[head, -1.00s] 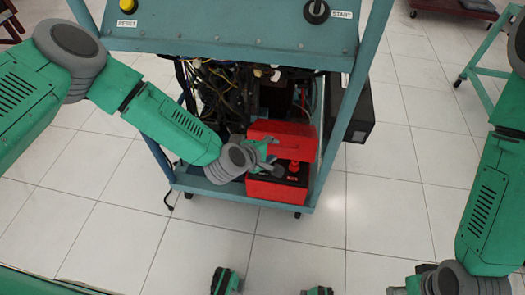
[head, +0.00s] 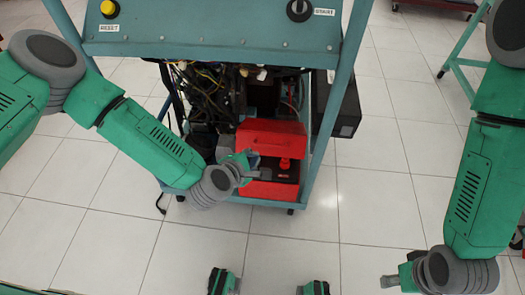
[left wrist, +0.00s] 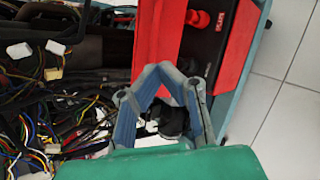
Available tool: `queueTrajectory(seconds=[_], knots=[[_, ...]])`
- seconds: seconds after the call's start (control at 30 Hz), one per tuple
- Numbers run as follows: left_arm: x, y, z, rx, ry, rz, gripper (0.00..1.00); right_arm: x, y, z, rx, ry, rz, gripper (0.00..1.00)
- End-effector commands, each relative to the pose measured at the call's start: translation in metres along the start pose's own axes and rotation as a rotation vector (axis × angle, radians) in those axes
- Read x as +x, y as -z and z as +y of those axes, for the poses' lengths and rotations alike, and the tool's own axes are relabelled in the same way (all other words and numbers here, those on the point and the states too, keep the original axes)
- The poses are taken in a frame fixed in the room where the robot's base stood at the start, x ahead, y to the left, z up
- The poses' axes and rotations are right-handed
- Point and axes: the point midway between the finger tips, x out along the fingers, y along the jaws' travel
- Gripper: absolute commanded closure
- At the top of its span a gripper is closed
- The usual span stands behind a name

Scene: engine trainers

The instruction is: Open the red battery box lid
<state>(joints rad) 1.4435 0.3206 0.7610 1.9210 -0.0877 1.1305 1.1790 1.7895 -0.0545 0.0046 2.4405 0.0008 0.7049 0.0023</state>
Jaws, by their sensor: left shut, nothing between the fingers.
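The red battery box (head: 262,190) sits on the lower shelf of the teal cart. Its red lid (head: 270,138) stands raised at the back, and the dark top with a red knob (head: 284,164) is exposed. My left gripper (head: 250,162) is at the box's left side, in front of the lid's lower left part. In the left wrist view, its fingers (left wrist: 167,72) come together at the tips, empty, overlapping the red lid (left wrist: 156,38) in the picture; contact is unclear. The red knob (left wrist: 197,18) shows beyond. My right gripper (head: 392,281) is low at right, away from the box.
The teal cart's frame posts (head: 333,105) flank the box. Loose wiring (left wrist: 75,125) and dark engine parts lie left of it. A black box (head: 340,105) hangs at the cart's right side. The tiled floor in front is clear.

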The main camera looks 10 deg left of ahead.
Motion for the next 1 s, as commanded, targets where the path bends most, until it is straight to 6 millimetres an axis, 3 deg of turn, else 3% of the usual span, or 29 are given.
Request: queueTrajectory(seconds=[0.2,0.4,0.67,1.0], knots=[[-0.006,-0.012,-0.044,-0.607,-0.181,0.054,1.0,-0.011,0.001,0.0,0.0,0.0,0.0,0.6],[-0.021,-0.021,-0.069,-1.021,-0.333,0.03,1.0,-0.015,0.001,0.0,0.0,0.0,0.0,0.6],[-0.021,-0.02,-0.074,-1.166,-0.393,0.008,1.0,-0.013,0.001,0.0,0.0,0.0,0.0,0.6],[0.041,-0.007,-0.056,-1.163,-0.392,0.005,1.0,0.011,-0.001,0.0,0.0,0.0,0.0,0.6]])
